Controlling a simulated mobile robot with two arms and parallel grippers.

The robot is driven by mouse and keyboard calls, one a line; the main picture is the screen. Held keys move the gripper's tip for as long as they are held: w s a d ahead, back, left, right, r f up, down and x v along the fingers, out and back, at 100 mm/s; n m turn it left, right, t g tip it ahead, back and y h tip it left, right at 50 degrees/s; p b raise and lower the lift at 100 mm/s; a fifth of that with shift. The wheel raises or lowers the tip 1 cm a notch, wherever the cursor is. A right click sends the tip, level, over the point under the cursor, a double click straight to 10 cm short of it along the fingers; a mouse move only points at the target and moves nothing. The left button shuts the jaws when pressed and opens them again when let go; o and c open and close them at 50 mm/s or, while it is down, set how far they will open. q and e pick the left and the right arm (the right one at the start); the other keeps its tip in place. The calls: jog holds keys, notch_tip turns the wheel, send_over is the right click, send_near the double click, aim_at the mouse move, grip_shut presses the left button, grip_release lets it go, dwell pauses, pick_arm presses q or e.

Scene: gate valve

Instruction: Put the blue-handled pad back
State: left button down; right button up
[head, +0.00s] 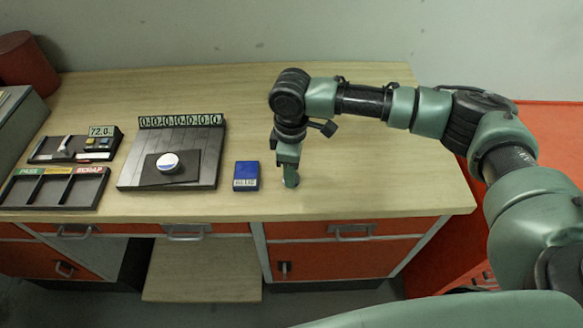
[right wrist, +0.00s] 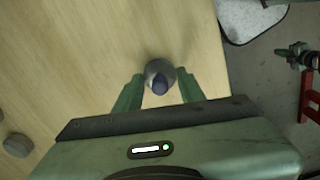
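In the head view my right gripper (head: 289,176) points down over the table, right of a small blue-topped box (head: 246,175) with a pale label. The pad is not clear there. My left gripper is not in view.
A three-compartment tray (head: 90,188) and a small device with a 72.0 display (head: 98,142) stand at left. Another grey round piece (right wrist: 17,145) shows in the wrist view. The table's right part is clear.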

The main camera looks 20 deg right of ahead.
jog(key=shift+w+r, duration=0.1)
jog(key=shift+r, duration=0.4)
notch_tip(320, 180, up, 11)
jog(key=b, duration=0.3)
jog(key=shift+r, duration=0.2)
